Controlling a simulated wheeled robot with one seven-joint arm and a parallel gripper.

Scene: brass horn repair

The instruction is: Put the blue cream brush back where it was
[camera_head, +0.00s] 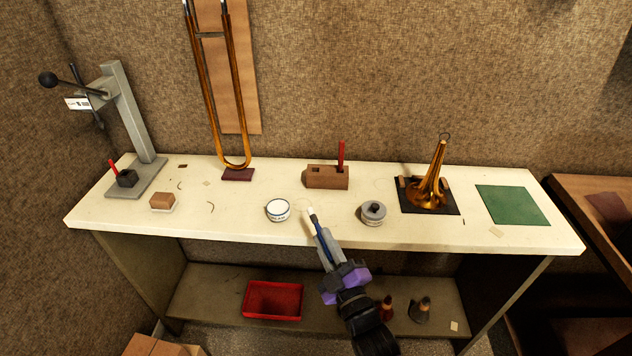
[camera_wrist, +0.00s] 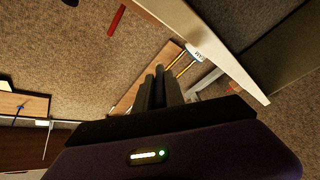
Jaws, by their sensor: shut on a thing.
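The blue cream brush (camera_head: 318,229), a thin blue handle with a pale tip, is held in my gripper (camera_head: 322,236) above the front part of the bench. Its pale end points up and left in the head view, toward the back of the bench. My gripper is shut on it, between the white tin and the grey tin. A wooden block (camera_head: 320,182) with holes stands behind, with a red-handled tool (camera_head: 341,154) upright at its right; a dark hole shows at its left. In the wrist view my fingers (camera_wrist: 158,78) are close together; the brush is not clear there.
A brass bell on a dark mat (camera_head: 447,209), a green mat (camera_head: 512,205) and a grey press (camera_head: 135,125) with a small black block (camera_head: 127,179) are further out.

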